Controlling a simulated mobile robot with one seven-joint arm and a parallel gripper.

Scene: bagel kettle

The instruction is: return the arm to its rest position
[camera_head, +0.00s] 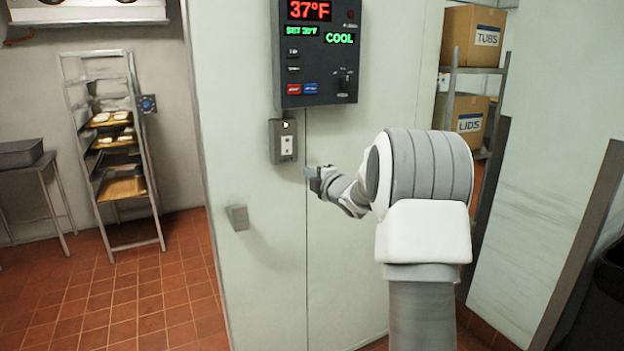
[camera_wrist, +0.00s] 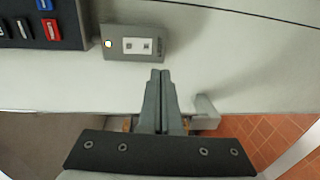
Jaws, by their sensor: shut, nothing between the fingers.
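My arm reaches forward from the right in the head view, bent, with my gripper (camera_head: 314,178) close to the pale wall panel, just right of and below a small grey switch box (camera_head: 284,141). In the wrist view my gripper (camera_wrist: 159,76) is shut and empty, its two fingers together and pointing at the pale panel.
A dark control panel (camera_head: 317,55) reading 37°F and COOL hangs above the switch box. A grey handle (camera_head: 237,217) sticks out at lower left. A tray rack (camera_head: 112,150) stands at left. Shelves with a TUBS box (camera_head: 473,36) and a LIDS box (camera_head: 466,118) are behind my arm.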

